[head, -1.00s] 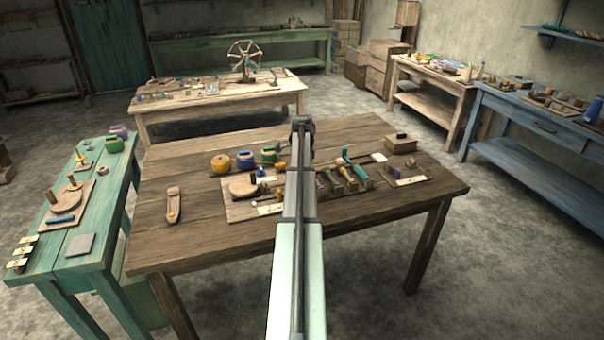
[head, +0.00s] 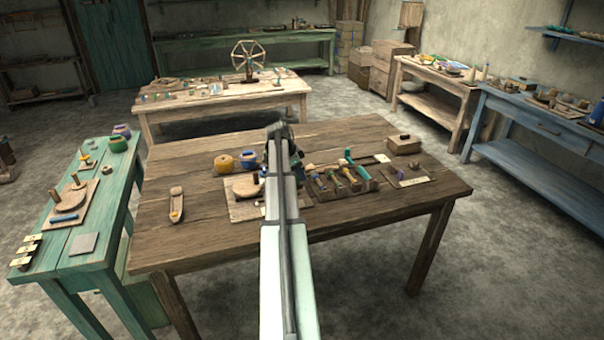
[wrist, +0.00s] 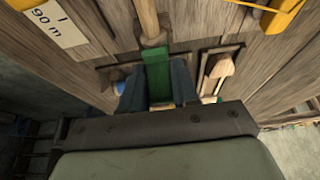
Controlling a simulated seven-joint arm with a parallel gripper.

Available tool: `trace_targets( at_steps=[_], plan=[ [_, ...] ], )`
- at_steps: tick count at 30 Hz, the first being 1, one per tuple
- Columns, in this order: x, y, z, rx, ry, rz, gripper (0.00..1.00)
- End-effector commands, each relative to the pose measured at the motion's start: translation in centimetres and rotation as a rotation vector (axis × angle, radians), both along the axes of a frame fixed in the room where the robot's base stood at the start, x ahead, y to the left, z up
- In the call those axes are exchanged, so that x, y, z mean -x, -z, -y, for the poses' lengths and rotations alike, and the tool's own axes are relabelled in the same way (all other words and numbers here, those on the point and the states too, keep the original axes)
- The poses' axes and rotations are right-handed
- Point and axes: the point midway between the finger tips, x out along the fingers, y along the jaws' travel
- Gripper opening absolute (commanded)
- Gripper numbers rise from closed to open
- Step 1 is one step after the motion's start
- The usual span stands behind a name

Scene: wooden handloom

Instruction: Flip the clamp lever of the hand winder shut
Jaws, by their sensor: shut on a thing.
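In the wrist view my gripper (wrist: 160,88) is shut on a green piece (wrist: 157,72). The green piece lines up with a pale wooden shaft (wrist: 148,20) that runs to the top of the picture. It may be the clamp lever of the hand winder, but I cannot tell for sure. In the head view my gripper (head: 292,155) is low over the middle of the dark wooden table (head: 215,238). My own arm hides much of what lies under it there, and I cannot pick out the winder as a whole.
A yellow pot (head: 224,164) and a blue pot (head: 249,160) stand left of my arm. A wooden shuttle (head: 177,205) lies further left. Green-topped tools (head: 348,155) and a wooden box (head: 404,145) are to the right. The table's front is clear.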

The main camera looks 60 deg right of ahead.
Motion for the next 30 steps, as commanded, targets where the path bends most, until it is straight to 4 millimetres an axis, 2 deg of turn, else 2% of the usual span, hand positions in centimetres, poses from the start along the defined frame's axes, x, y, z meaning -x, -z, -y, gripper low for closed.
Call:
trace_targets(
  at_steps=[9, 22, 23, 28, 30],
  plan=[
    [-0.36, -0.03, -0.39, 0.067, 0.0, -0.067, 0.0],
    [-0.38, -0.06, -0.39, 0.075, 0.001, -0.075, 0.0],
    [-0.38, -0.06, -0.39, 0.075, 0.001, -0.075, 0.33],
    [-0.39, -0.05, -0.41, 0.075, 0.001, -0.074, 0.49],
    [-0.4, -0.05, -0.41, 0.074, 0.001, -0.073, 0.51]
  ],
)
